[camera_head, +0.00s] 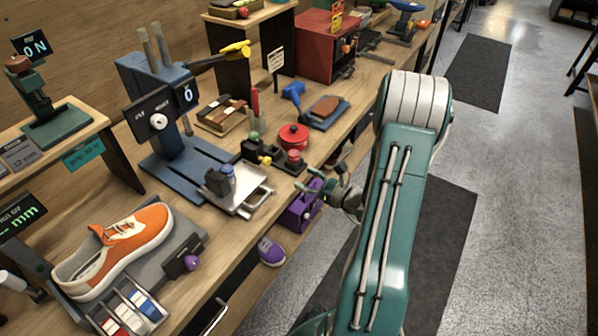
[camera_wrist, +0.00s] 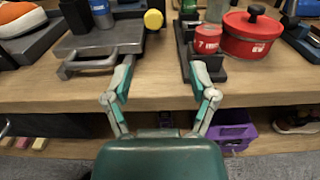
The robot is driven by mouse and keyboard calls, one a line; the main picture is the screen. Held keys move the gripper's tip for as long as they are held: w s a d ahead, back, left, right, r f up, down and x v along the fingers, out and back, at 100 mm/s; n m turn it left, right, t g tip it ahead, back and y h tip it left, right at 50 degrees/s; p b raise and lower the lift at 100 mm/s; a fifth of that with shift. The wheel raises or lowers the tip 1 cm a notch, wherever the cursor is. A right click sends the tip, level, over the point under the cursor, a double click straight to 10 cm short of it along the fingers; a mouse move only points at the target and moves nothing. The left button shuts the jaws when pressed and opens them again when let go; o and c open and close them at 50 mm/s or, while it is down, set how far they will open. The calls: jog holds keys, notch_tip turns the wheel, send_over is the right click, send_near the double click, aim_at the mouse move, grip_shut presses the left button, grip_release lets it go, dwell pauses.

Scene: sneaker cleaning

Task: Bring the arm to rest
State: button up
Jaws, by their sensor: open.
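My gripper (camera_wrist: 163,88) is open and empty in the wrist view, its two fingers spread apart in front of the wooden bench edge. Between and beyond the fingertips lies bare bench top. In the head view my green and white arm rises over the grey floor and bends back toward the bench. My gripper (camera_head: 325,183) shows there beside the bench's front edge, partly blurred into the things behind it. No object is held.
An orange sneaker (camera_head: 128,243) sits on a grey stand at the left of the wooden bench. A blue press (camera_head: 160,90), a metal tray (camera_head: 240,195) and a red pot (camera_head: 294,136) stand on the bench. A purple bin (camera_head: 299,210) is below the edge.

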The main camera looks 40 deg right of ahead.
jog(key=s+a+r+n+g+y, duration=0.3)
jog(key=a+r+n+g, duration=0.25)
jog(key=a+n, duration=0.4)
jog(key=s+a+r+n+g+y, duration=0.2)
jog(key=a+r+n+g, duration=0.3)
jog(key=a+n+g, duration=0.45)
jog(key=s+a+r+n+t+h, duration=0.3)
jog(key=s+r+n+h, duration=0.7)
jog(key=n, duration=0.3)
jog(key=shift+s+t+h, duration=0.3)
jog(key=shift+s+h, duration=0.25)
jog(key=shift+h, duration=0.05)
